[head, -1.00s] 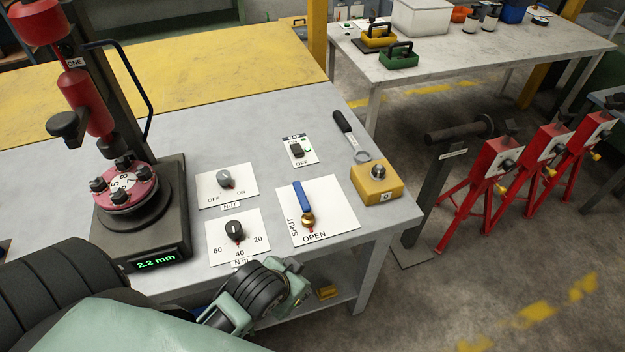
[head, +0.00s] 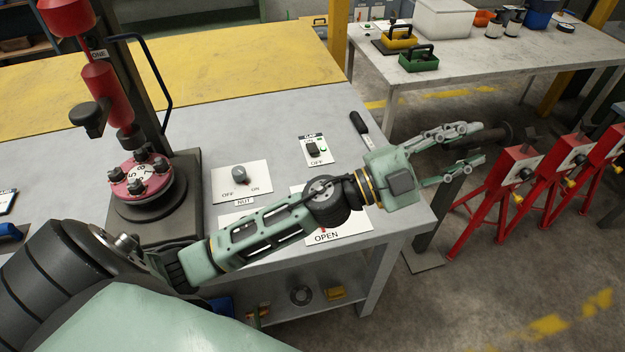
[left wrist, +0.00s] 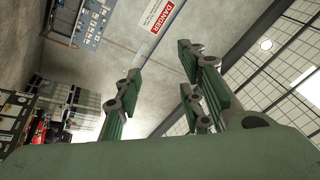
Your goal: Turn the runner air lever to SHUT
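The runner air lever's white plate (head: 352,232) is on the grey bench, with OPEN readable at its front edge. My left forearm lies across the picture in front of this plate, so the lever's handle, its hub and the SHUT mark are hidden. My left gripper (head: 481,143) is open and empty, beyond the bench's right edge in the picture and to the right of the plate. In the left wrist view its fingers (left wrist: 158,75) stand apart with nothing between them. My right gripper is not in view.
The spool fixture (head: 141,180) stands at the left of the bench. Red stands (head: 505,185) are on the floor at right. A white-topped table (head: 470,65) is behind.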

